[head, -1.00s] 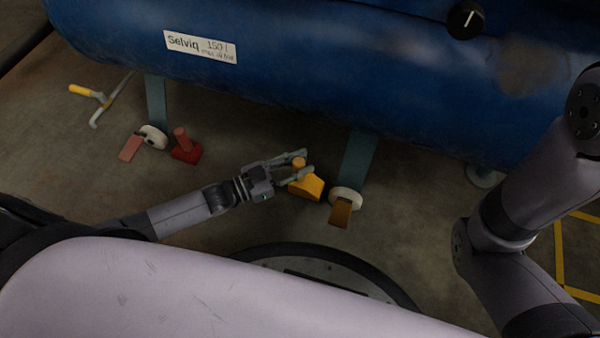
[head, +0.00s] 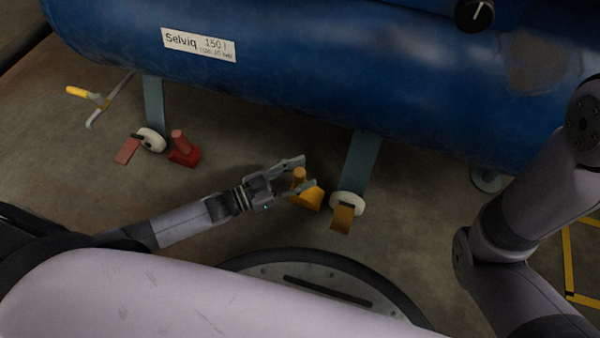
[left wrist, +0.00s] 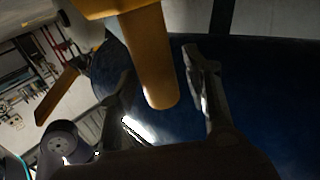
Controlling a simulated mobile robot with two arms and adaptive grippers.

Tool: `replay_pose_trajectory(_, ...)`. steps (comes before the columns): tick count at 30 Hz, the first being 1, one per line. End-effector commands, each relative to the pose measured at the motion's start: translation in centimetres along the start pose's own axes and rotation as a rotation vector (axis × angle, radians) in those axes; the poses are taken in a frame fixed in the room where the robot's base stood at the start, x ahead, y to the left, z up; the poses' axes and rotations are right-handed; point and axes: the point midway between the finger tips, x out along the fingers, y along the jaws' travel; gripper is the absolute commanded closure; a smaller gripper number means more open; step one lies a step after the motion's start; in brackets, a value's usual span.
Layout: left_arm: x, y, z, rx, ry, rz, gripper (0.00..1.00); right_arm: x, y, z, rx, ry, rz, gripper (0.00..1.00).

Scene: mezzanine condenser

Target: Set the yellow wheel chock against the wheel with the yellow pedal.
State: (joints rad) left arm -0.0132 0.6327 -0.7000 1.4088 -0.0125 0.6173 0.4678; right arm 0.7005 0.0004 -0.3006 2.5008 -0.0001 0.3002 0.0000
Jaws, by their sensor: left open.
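The yellow wheel chock (head: 312,199) with its upright handle post (head: 299,175) is on the floor, just left of the white wheel (head: 348,203) with the yellow pedal (head: 342,218). A narrow dark gap shows between chock and wheel; contact cannot be told. My left gripper (head: 308,172) is open, its fingers on either side of the handle post. In the left wrist view the post (left wrist: 150,60) stands between the spread fingers (left wrist: 160,75), with space at both sides. The yellow pedal (left wrist: 57,96) shows there at the left. My right gripper is out of view.
A red chock (head: 184,152) stands beside another wheel (head: 151,139) with a red pedal (head: 127,150). The blue tank (head: 300,80) hangs low above the wheels on legs. A yellow-handled tool (head: 90,97) lies at far left.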

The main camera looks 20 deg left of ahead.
Motion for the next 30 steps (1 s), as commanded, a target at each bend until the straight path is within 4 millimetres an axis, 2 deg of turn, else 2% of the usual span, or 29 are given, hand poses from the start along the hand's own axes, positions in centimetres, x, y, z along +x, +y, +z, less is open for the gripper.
replay_pose_trajectory(8, 0.0, 0.0, -0.4, 0.000, 0.000, 0.000, 0.55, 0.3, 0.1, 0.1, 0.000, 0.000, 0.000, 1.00)
replay_pose_trajectory(10, -0.6, 0.0, -0.4, -0.001, -0.003, -0.001, 0.55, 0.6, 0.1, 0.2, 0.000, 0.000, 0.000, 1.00)
replay_pose_trajectory(24, -9.9, 0.0, -0.5, -0.002, -0.004, -0.001, 0.55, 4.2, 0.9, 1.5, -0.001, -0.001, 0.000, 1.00)
replay_pose_trajectory(30, -11.8, 0.0, -0.4, 0.000, 0.000, -0.001, 0.55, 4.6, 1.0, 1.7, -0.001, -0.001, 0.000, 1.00)
